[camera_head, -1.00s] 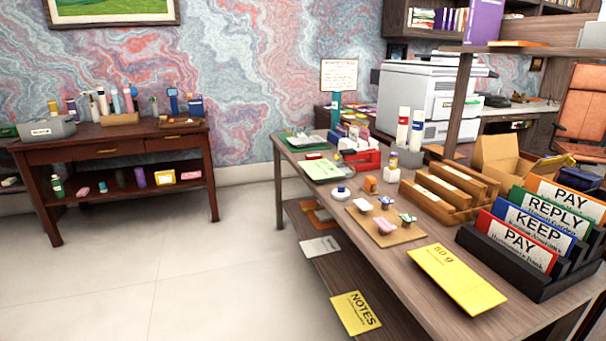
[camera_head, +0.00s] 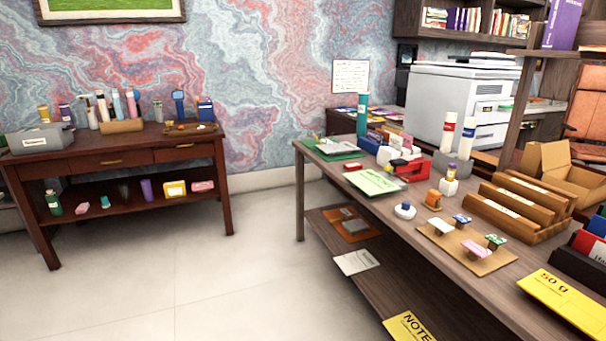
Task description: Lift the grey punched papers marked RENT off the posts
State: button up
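No lettering RENT can be read and no posts can be made out from here. A small stack of greyish sheets (camera_head: 340,145) lies on a green board (camera_head: 322,153) at the far left end of the long wooden desk. Whether these are the punched papers is too small to tell. A pale green sheet or pad (camera_head: 375,183) lies nearer, at the desk's left edge. My gripper is not in view.
The long desk (camera_head: 420,243) also holds a red stapler-like item (camera_head: 413,170), a white round item (camera_head: 405,210), stamps on a tan board (camera_head: 478,262), and wooden racks (camera_head: 515,209). Pale floor (camera_head: 220,285) lies open between it and the dark side table (camera_head: 115,160).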

aim_at(332, 148)
jog(key=i+j, duration=0.4)
jog(key=i, duration=0.2)
jog(key=i+j, duration=0.4)
jog(key=i, duration=0.2)
jog(key=i+j, duration=0.4)
jog(key=i, duration=0.2)
jog(key=i+j, duration=0.4)
jog(key=i, duration=0.2)
jog(key=i+j, duration=0.4)
jog(key=i, duration=0.25)
jog(key=i+j, duration=0.4)
jog(key=i, duration=0.2)
jog(key=i+j, duration=0.4)
jog(key=i, duration=0.2)
jog(key=l+z, duration=0.05)
